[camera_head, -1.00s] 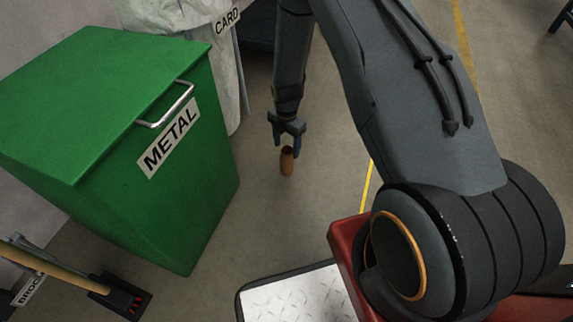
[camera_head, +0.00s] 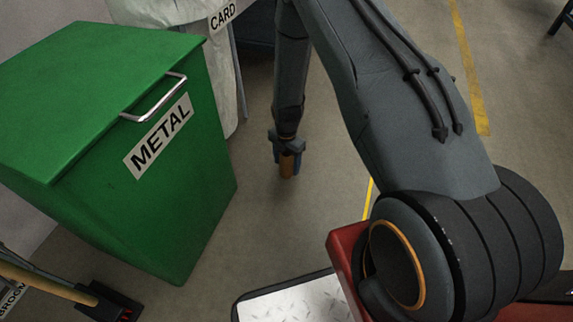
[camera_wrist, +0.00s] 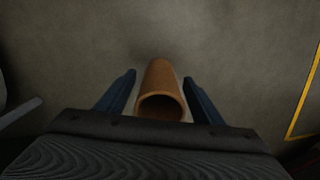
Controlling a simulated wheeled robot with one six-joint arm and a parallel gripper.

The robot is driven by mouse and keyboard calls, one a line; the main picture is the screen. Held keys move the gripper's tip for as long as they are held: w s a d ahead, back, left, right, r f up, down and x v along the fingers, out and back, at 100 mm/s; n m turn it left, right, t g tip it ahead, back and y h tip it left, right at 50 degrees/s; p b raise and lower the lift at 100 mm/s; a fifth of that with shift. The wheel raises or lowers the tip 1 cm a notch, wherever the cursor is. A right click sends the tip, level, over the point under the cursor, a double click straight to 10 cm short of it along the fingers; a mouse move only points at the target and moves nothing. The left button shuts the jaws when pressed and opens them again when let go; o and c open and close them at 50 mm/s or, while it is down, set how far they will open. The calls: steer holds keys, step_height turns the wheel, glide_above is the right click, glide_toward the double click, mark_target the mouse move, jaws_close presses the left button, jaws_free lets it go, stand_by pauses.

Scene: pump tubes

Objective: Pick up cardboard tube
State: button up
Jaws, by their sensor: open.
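The brown cardboard tube (camera_head: 287,166) stands upright on the grey floor in the head view, its upper part hidden by my gripper (camera_head: 287,150). In the wrist view the tube (camera_wrist: 160,92) shows its open, hollow end towards me. The two dark blue fingers of my gripper (camera_wrist: 160,85) are open, one on each side of the tube. A narrow gap shows between the tube and each finger, so they look apart from it.
A green bin labelled METAL (camera_head: 105,140) stands to the left of my gripper. A whitish sack labelled CARD (camera_head: 225,75) is behind it. A broom (camera_head: 50,285) is at the lower left. Floor around the tube is clear. A yellow line (camera_wrist: 305,95) runs along the floor to the right.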

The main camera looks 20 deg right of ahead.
steer(key=c, duration=1.1)
steer(key=shift+r, duration=0.15)
